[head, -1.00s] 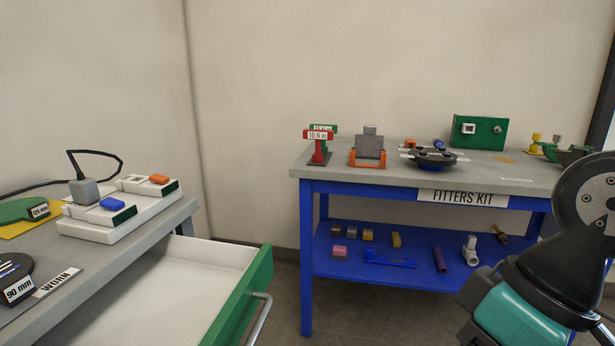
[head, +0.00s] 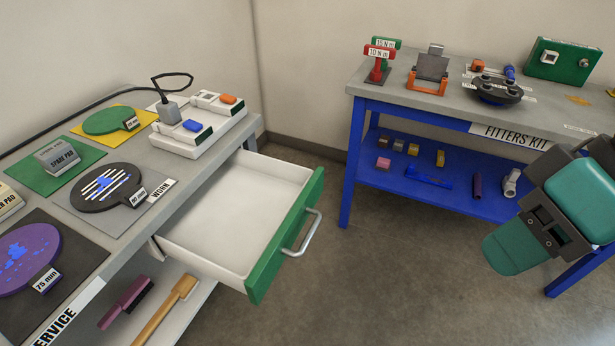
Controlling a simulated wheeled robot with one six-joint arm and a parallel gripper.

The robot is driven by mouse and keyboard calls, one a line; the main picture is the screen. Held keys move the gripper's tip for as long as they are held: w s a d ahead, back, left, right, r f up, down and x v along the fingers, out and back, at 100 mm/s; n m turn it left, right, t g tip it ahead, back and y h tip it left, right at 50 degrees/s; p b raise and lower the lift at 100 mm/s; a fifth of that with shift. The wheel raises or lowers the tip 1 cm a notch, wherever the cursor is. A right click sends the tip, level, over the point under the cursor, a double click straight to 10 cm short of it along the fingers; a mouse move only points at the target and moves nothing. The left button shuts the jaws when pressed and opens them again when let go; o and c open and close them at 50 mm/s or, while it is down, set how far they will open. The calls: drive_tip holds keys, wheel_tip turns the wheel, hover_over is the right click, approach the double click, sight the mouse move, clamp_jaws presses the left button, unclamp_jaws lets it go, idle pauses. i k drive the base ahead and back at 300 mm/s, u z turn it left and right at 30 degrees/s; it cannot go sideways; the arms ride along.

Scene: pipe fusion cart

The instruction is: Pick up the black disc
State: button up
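A round black disc (head: 92,201) lies flat on a grey square on the left bench, beside the WORN label. Its top carries white stripes and a blue smear, and a small white tag stands at its right edge. Another dark round piece (head: 497,91), with raised knobs, sits on the FITTERS KIT table at the right. Part of my arm, teal and dark grey, shows at the right edge, far from the black disc on the left bench. My gripper's fingers do not show in this view.
An open, empty drawer (head: 232,220) with a green front juts from the left bench. A purple disc (head: 20,265), a green disc (head: 103,121), a spare pad (head: 57,158) and a white block unit (head: 170,143) share the bench. Floor between the benches is clear.

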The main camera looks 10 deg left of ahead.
sight(104, 188)
drive_tip(key=u, duration=1.95)
